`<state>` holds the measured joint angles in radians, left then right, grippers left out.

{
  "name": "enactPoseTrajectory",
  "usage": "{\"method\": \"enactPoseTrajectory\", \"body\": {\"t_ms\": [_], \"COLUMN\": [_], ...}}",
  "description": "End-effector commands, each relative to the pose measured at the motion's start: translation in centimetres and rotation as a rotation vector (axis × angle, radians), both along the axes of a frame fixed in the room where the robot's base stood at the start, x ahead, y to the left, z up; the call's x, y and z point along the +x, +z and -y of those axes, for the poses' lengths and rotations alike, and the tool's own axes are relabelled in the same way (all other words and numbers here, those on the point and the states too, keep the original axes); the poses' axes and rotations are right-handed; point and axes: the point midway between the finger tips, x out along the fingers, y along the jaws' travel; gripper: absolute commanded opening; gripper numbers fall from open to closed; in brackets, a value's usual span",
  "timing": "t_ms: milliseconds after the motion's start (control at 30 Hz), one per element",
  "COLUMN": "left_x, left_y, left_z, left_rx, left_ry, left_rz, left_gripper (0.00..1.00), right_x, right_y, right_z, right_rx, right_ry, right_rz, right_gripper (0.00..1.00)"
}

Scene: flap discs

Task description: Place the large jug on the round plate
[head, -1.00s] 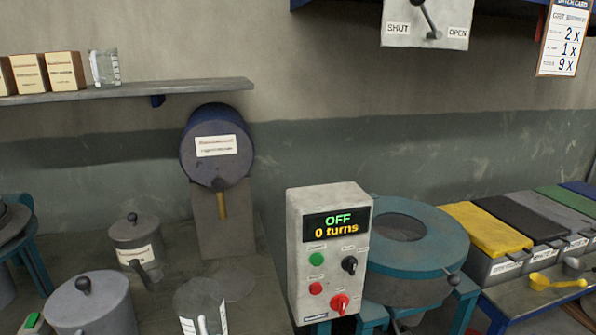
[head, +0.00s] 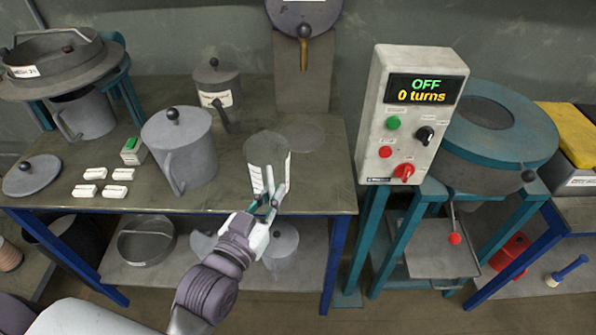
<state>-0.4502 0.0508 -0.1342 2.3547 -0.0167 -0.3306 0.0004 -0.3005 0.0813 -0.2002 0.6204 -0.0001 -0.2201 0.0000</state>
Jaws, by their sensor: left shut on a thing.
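My right gripper is not in view.
A grey lidded pot (head: 181,158) stands left of the jug, and a smaller labelled canister (head: 214,84) behind it. The control box (head: 410,115) rises to the right. Several white blocks (head: 95,173) lie at left.

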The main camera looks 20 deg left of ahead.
Motion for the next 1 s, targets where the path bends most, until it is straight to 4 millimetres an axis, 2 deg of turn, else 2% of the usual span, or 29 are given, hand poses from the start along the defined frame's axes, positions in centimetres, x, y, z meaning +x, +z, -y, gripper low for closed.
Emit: {"method": "enactPoseTrajectory", "body": {"t_ms": [33, 200, 433, 767, 1000], "left_x": [1.6, 5.2, 7.2, 7.4, 7.3], "left_y": [1.3, 3.7, 5.5, 5.5, 1.8], "left_z": [0.4, 1.5, 2.0, 2.0, 2.0], "left_rx": [0.006, 0.005, 0.000, -0.003, -0.002], "left_ry": [-0.034, -0.118, -0.169, -0.172, -0.172], "left_rz": [0.014, 0.008, 0.002, -0.002, -0.005], "left_gripper": [0.00, 0.00, 0.00, 0.00, 0.00], "right_x": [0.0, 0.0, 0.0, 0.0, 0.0], "right_y": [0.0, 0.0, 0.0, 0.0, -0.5], "right_z": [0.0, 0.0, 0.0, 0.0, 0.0], "right_rx": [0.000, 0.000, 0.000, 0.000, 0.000], "right_ry": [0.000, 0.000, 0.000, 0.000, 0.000], "right_rz": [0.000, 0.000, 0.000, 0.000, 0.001], "right_gripper": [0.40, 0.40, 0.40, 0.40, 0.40]}}
